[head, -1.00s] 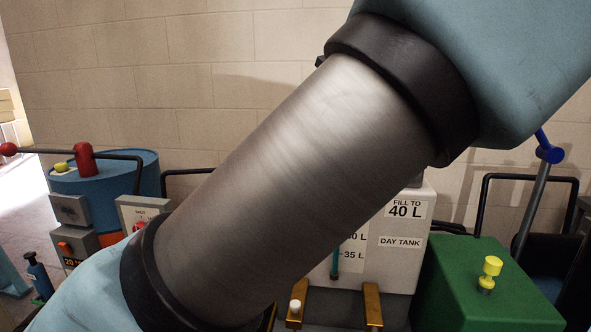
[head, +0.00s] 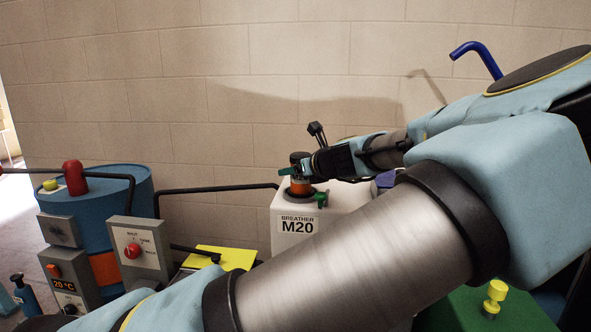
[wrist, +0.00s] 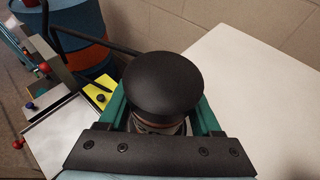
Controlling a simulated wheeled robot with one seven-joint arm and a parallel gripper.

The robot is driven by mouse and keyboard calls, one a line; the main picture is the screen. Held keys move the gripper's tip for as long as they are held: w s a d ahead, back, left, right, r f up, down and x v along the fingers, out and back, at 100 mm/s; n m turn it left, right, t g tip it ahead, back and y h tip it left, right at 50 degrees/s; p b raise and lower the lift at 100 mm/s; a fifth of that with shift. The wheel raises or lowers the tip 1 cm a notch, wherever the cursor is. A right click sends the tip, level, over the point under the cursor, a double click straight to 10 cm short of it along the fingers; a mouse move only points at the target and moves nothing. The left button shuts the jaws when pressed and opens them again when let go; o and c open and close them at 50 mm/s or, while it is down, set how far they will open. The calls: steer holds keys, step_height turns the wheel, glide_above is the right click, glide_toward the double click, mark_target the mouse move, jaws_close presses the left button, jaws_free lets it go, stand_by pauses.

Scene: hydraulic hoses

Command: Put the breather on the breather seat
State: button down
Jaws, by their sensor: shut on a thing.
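The breather has a black domed cap and an orange band; in the head view (head: 300,186) it is at the top of the white tank (head: 287,218) labelled BREATHER M20. In the wrist view the breather (wrist: 163,88) fills the middle, cap towards the camera. My gripper (wrist: 164,112) is shut on it, with a teal finger on each side; it also shows in the head view (head: 296,170). A dark ring, apparently the breather seat (head: 314,193), shows around the breather's base on the tank top. I cannot tell whether they touch. The breather looks roughly upright.
A small green part (head: 321,199) sits on the tank top beside the breather. A blue drum (head: 128,190), control boxes (head: 137,248) and a black rail (head: 215,188) stand left. A green box (head: 465,312) with a yellow knob is at lower right. My arm hides much of the right.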

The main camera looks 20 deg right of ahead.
steer(key=shift+f, duration=0.2)
steer(key=shift+f, duration=0.15)
steer(key=shift+c, duration=0.4)
jaws_free()
steer(key=b+v, duration=0.3)
steer(key=v, duration=0.7)
steer(key=shift+b, duration=0.3)
steer(key=p+v, duration=0.2)
steer(key=p, duration=0.3)
steer(key=shift+a, duration=0.1)
